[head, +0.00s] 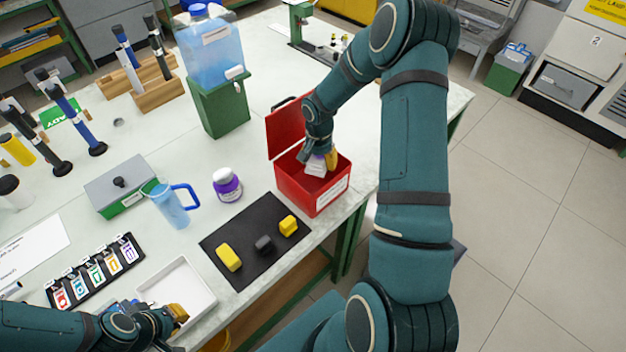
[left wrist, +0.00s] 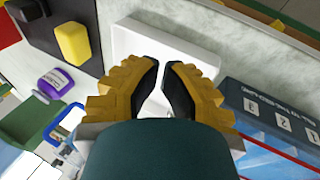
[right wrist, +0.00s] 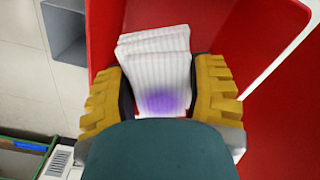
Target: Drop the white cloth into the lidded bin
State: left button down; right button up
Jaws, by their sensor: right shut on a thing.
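The lidded bin (head: 325,195) is a red box with a white label at the table's right edge. Its lid (head: 284,130) stands open at the far left side. My right gripper (right wrist: 160,85) is shut on the white cloth (right wrist: 155,60), a ribbed, folded piece with a purple stain. It holds the cloth at the bin's open mouth, where the cloth also shows in the head view (head: 315,167). Red walls surround it in the right wrist view. My left gripper (left wrist: 162,65) is low at the left, its fingertips nearly together with nothing between them, above a white tray (left wrist: 190,45).
A dark mat (head: 250,262) with yellow and black blocks lies in front of the bin. Bare tabletop lies behind the bin.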

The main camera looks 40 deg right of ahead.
jog(key=o, duration=1.1)
jog(key=shift+o, duration=0.2)
jog(key=shift+r, duration=0.1)
notch_tip(320, 180, up, 12)
